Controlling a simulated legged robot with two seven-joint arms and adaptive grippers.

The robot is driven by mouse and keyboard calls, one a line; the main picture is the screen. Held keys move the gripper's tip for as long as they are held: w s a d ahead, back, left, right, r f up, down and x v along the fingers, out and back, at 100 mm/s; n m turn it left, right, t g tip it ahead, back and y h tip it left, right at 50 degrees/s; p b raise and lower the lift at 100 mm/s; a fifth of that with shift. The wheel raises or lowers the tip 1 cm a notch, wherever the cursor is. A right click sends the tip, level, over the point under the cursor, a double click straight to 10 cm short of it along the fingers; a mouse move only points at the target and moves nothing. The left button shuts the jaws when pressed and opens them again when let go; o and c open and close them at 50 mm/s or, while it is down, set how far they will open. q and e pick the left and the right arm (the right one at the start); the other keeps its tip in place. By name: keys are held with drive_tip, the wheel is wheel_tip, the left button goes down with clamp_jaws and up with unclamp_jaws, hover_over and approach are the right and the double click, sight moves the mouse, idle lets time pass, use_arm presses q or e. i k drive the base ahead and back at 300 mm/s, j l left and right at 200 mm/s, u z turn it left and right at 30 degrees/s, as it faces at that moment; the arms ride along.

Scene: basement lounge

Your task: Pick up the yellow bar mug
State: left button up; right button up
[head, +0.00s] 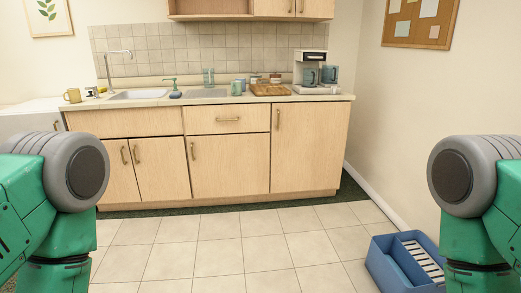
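A yellow mug (73,95) stands upright at the far left end of the kitchen counter (150,102), left of the sink. It is small in the head view and well away from me across the floor. Nothing holds it. Only my green and grey arm links show at the left and right edges of the head view. Neither of my grippers is in view.
A sink (140,94) with a tall faucet (108,68) lies right of the mug. A coffee maker (310,72) and a wooden board (270,89) stand at the counter's right. A blue bin (385,265) sits on the floor at right. The tiled floor (220,255) ahead is clear.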

sight(74, 93)
drive_tip(key=i, duration=0.6)
drive_tip(key=i+u, duration=0.15)
drive_tip(key=i, duration=0.4)
drive_tip(key=i+l, duration=0.15)
drive_tip(key=i, duration=0.45)
drive_tip(key=i+l+u, duration=0.15)
drive_tip(key=i, duration=0.4)
drive_tip(key=u, duration=1.45)
